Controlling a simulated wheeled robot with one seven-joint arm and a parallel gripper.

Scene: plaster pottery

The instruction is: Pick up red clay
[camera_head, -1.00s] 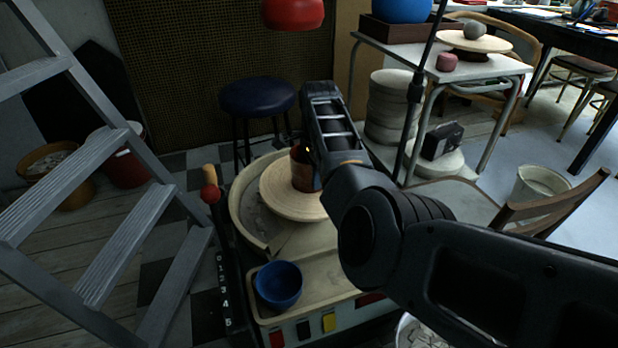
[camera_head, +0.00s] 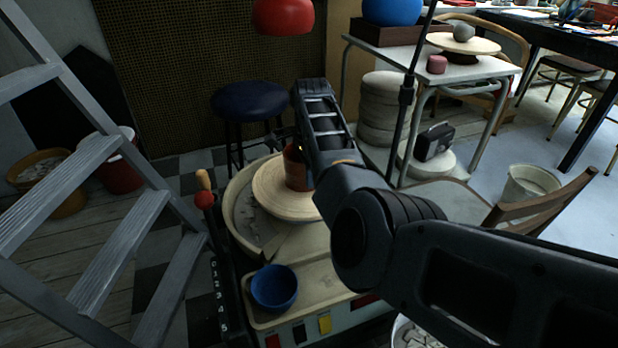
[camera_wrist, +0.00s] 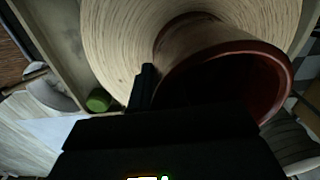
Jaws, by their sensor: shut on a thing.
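A reddish-brown hollow clay pot (camera_head: 296,170) stands upright on the pale round wheel head (camera_head: 283,204). In the wrist view the pot (camera_wrist: 268,52) shows its dark red rim and dark inside close to my gripper (camera_wrist: 146,90). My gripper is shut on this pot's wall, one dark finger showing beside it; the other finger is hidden. In the head view my arm hides most of the gripper and the pot's right side. A small pinkish-red lump of clay (camera_head: 437,64) lies on the white table (camera_head: 470,77) at the back right, well away from my gripper.
A blue bowl (camera_head: 274,287) sits on the wheel's front tray. A dark blue stool (camera_head: 250,101) stands behind the wheel, and a red lamp (camera_head: 283,14) hangs above. A grey stepladder (camera_head: 115,220) is on the left. A wooden chair (camera_head: 540,205) is at right.

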